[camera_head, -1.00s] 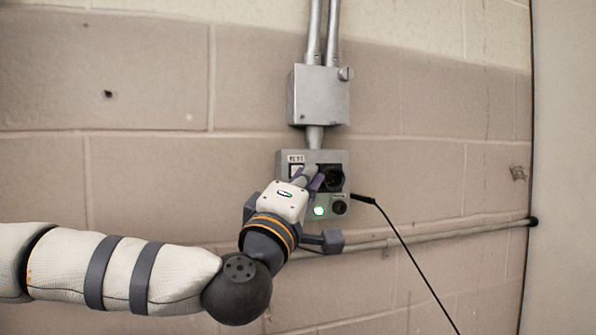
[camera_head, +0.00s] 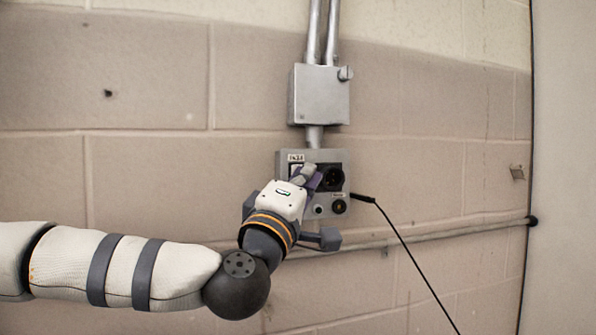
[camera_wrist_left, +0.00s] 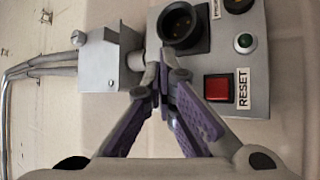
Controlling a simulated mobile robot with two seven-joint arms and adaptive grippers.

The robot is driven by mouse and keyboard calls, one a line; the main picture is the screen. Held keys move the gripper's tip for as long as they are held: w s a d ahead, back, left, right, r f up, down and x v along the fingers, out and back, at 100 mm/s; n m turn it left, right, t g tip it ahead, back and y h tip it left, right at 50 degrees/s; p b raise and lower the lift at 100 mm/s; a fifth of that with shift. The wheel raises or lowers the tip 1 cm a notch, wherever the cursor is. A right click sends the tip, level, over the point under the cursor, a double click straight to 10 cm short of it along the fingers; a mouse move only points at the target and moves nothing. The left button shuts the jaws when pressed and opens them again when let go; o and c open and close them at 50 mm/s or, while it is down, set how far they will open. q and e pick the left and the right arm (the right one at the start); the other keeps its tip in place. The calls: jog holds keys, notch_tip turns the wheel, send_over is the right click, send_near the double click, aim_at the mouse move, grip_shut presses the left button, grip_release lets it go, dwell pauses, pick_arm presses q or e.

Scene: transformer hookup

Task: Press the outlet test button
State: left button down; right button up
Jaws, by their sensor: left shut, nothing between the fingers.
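The grey outlet box (camera_head: 341,158) is fixed to the block wall. A small label, hard to read, sits at its top left (camera_head: 296,157). My left gripper (camera_head: 308,174) is shut and empty, with its fingertips at the box's upper left, just under that label. The test button is hidden behind the fingers; I cannot tell if they touch it. In the left wrist view the shut fingertips (camera_wrist_left: 166,82) are in front of the box face. A red button marked RESET (camera_wrist_left: 218,88) and a dark green indicator lamp (camera_wrist_left: 243,43) show beside them. My right gripper is not in view.
A round black socket (camera_head: 331,178) is close right of the fingers. A grey junction box (camera_head: 319,95) with conduits stands above. A black cable (camera_head: 405,245) hangs at the right. A horizontal pipe (camera_head: 430,236) runs below.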

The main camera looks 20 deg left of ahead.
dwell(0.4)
pick_arm(q)
jog(key=shift+s+d+p, duration=0.3)
jog(key=shift+s+d, duration=0.1)
jog(key=shift+s, duration=0.25)
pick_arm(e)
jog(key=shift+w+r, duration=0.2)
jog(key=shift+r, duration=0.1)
pick_arm(q)
jog(key=s+d, duration=0.1)
jog(key=s+d+p, duration=0.1)
jog(key=s, duration=0.2)
jog(key=shift+s+d, duration=0.1)
jog(key=shift+d, duration=0.3)
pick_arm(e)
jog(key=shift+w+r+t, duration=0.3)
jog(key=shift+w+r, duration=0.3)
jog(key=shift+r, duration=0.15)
